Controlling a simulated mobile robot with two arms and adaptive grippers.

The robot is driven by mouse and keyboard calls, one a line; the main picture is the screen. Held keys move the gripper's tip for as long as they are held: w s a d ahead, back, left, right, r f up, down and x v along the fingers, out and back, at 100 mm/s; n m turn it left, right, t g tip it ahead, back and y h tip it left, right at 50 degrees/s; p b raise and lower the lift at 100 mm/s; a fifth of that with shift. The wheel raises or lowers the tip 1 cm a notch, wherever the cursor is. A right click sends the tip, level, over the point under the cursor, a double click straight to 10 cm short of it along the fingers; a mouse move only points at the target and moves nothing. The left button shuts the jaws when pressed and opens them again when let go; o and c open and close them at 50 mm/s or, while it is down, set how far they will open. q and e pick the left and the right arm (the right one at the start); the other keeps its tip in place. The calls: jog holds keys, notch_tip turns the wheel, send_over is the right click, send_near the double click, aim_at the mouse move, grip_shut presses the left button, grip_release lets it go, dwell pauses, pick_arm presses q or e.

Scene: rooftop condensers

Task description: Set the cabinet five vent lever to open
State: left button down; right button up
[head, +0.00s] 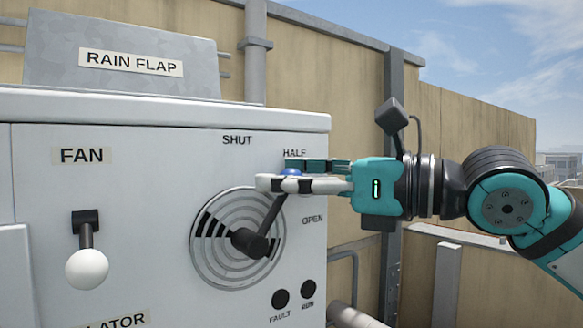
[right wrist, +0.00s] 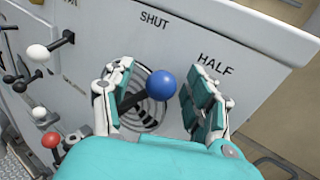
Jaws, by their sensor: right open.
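The vent lever is a dark arm on a round hub (head: 250,243) over a slotted round vent plate (head: 207,262), with a blue knob (right wrist: 162,85) at its end. It points up and right, toward the HALF label (head: 294,153). The OPEN label (head: 313,220) is lower right, and SHUT (head: 237,140) is at the top. My right gripper (head: 275,175) is at the knob, mostly covering it in the head view. In the right wrist view my right gripper (right wrist: 160,92) is open, its fingers on either side of the blue knob. My left gripper is out of view.
A FAN lever with a white knob (head: 87,268) is at the left of the cabinet face. FAULT (head: 280,299) and RUN (head: 308,289) lamps sit low right. The right wrist view shows a red knob (right wrist: 51,140) farther left. A tan fence (head: 455,130) stands behind.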

grip_shut()
dwell(0.3)
jog(key=shift+w+f+b, duration=0.1)
jog(key=shift+f+b, duration=0.05)
jog(key=shift+b, duration=0.2)
dwell(0.4)
jog(key=shift+f+m+b, duration=0.25)
jog(key=shift+m+b, duration=0.05)
jog(key=shift+b, duration=0.4)
jog(key=f+m+t+b, duration=0.1)
jog(key=m+b, duration=0.1)
jog(key=b, duration=0.3)
jog(key=w+d+f+m+y+b, duration=0.1)
jog(key=b, duration=0.4)
jog(key=d+f+m+t+b, duration=0.1)
jog(key=m+b, duration=0.1)
jog(key=b, duration=0.4)
jog(key=shift+w+f+m+t+y, duration=0.3)
jog(key=shift+w, duration=0.05)
jog(key=shift+d+m+b, duration=0.15)
jog(key=shift+m+b, duration=0.35)
jog(key=shift+b, duration=0.4)
jog(key=shift+r, duration=0.1)
